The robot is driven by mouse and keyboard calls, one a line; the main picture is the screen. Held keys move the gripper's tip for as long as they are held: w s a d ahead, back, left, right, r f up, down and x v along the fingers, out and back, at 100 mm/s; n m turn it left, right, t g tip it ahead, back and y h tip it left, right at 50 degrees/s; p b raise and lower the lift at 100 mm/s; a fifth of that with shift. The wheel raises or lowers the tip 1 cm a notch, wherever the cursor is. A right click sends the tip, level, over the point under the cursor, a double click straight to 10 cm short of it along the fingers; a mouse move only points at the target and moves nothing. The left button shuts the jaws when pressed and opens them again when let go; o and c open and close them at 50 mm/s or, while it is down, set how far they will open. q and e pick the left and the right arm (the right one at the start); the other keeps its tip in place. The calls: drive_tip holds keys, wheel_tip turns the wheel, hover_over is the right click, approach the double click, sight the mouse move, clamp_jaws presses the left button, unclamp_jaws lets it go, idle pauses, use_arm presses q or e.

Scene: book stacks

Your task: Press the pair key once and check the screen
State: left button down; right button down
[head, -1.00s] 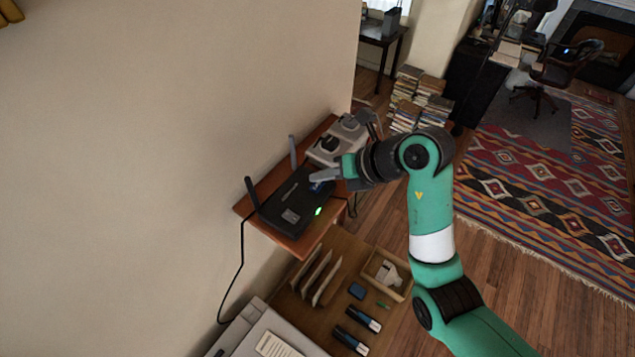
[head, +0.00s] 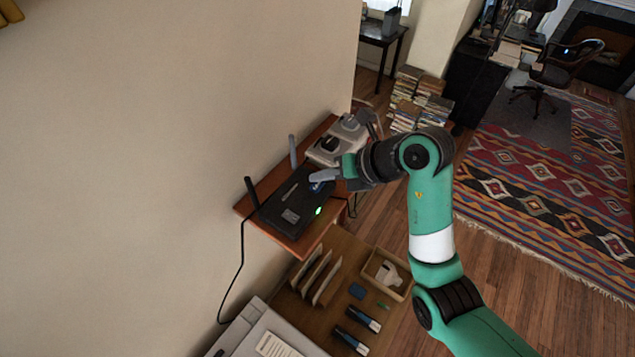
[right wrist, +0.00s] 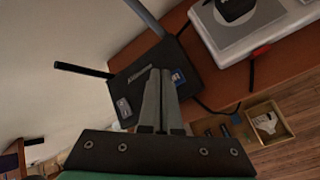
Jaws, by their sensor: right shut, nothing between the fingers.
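The black router (head: 290,212) with two upright antennas lies on a small wooden wall shelf. A green light (head: 319,211) glows at its near edge. A small blue screen patch (head: 318,186) shows on its top beside my fingers; it also shows in the right wrist view (right wrist: 178,77), too small to read. My right gripper (head: 312,178) is shut and empty, its fingertips over the router's top. In the right wrist view the gripper's fingers (right wrist: 160,74) overlap the router (right wrist: 140,70). I cannot tell whether they touch it. I cannot make out the pair key. My left gripper is out of view.
A pale device with dark knobs (head: 333,148) stands behind the router on the shelf (head: 306,245). A wall (head: 200,120) rises on the left. Below, a lower surface holds card dividers, small boxes and a tray (head: 378,285). A cable hangs from the router.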

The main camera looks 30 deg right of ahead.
sight(322, 189)
drive_tip(key=shift+f, duration=0.1)
idle(0.3)
drive_tip(key=shift+f, duration=0.35)
drive_tip(key=shift+f, duration=0.15)
idle(0.3)
drive_tip(key=shift+p, duration=0.3)
drive_tip(key=shift+r, duration=0.65)
drive_tip(key=shift+r, duration=0.1)
wheel_tip(322, 189, up, 6)
drive_tip(key=shift+f, duration=0.1)
idle(0.5)
